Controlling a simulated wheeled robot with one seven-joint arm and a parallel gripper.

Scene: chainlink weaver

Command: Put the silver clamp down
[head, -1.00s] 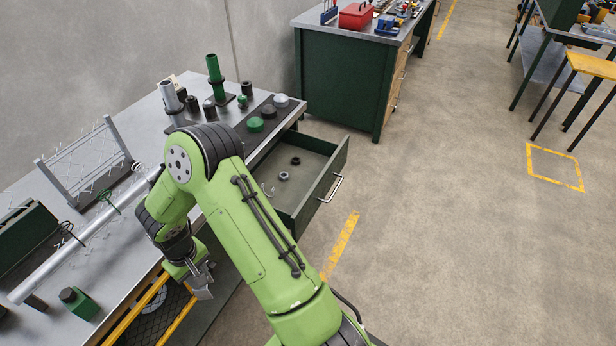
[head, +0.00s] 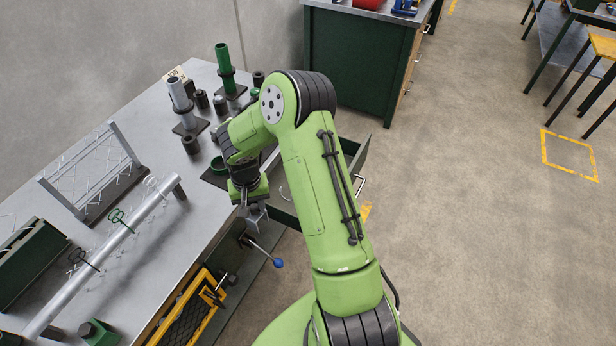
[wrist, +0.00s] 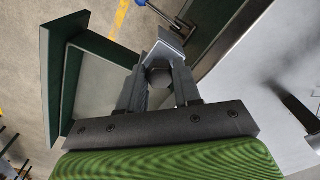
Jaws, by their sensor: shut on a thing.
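My gripper (head: 250,202) points down at the bench's front edge, close to the open drawer. It is shut on a small silver piece, which I take for the silver clamp (head: 257,216). In the wrist view the clamp (wrist: 168,46) shows as a grey angled piece at the tips of my gripper (wrist: 159,68). A dark round shape shows between the fingers; I cannot tell what it is. The open green drawer (wrist: 52,95) lies to the left there, apart from the clamp. In the head view my arm hides much of the drawer (head: 355,160).
A lever with a blue knob (head: 278,262) sticks out below the gripper, near a yellow-framed mesh panel (head: 190,318). The steel bench (head: 165,235) carries a long pipe (head: 110,255), a wire rack (head: 92,175) and upright posts (head: 223,62). Bare bench top lies between pipe and gripper.

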